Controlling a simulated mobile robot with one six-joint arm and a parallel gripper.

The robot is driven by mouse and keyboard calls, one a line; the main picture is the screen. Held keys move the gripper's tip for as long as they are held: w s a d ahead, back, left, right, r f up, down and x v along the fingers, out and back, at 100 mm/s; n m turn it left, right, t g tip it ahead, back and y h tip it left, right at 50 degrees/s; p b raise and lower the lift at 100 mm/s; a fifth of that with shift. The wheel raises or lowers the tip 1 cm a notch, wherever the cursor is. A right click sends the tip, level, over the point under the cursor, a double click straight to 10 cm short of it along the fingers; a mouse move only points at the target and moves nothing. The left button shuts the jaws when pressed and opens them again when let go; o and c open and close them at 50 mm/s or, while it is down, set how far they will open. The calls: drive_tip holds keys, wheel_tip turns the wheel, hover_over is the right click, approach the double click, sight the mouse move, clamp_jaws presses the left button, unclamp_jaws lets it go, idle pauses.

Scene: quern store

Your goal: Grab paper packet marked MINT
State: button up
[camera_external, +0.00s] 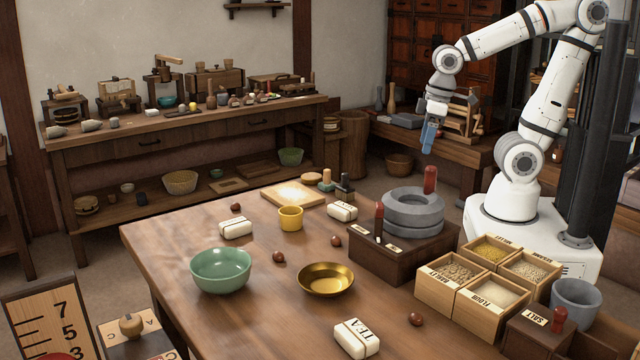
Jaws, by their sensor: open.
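Three white paper packets lie on the wooden table (185,270). One packet (236,229) is at the left, behind the green bowl. Another packet (342,211) is at the back, right of the yellow cup. Their markings are too small to read, so I cannot tell which is MINT. The third packet (357,338), at the front, reads TEA. My gripper (428,148) is open and empty, pointing down, high in the picture above and behind the stone quern. It is apart from all the packets.
The grey stone quern (412,222) with its red handle stands right of the back packet. A green bowl (221,270), brass dish (326,281), yellow cup (290,218) and several brown nuts are spread about. Labelled grain boxes (450,285) fill the right side.

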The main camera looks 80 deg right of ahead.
drive_tip(key=m+g+p, duration=0.2)
drive_tip(key=m+p, duration=0.3)
drive_tip(key=m, duration=0.3)
hover_over(345, 207)
drive_tip(key=f, duration=0.6)
drive_tip(key=shift+s+f, duration=0.25)
drive_tip(key=shift+f, duration=0.1)
drive_tip(key=shift+w+a+f, duration=0.1)
drive_tip(key=shift+w+f, duration=0.05)
drive_tip(key=shift+f, duration=0.5)
wheel_tip(345, 207, down, 7)
drive_tip(key=shift+w, duration=0.1)
drive_tip(key=shift+c, duration=0.2)
drive_tip(key=c, duration=1)
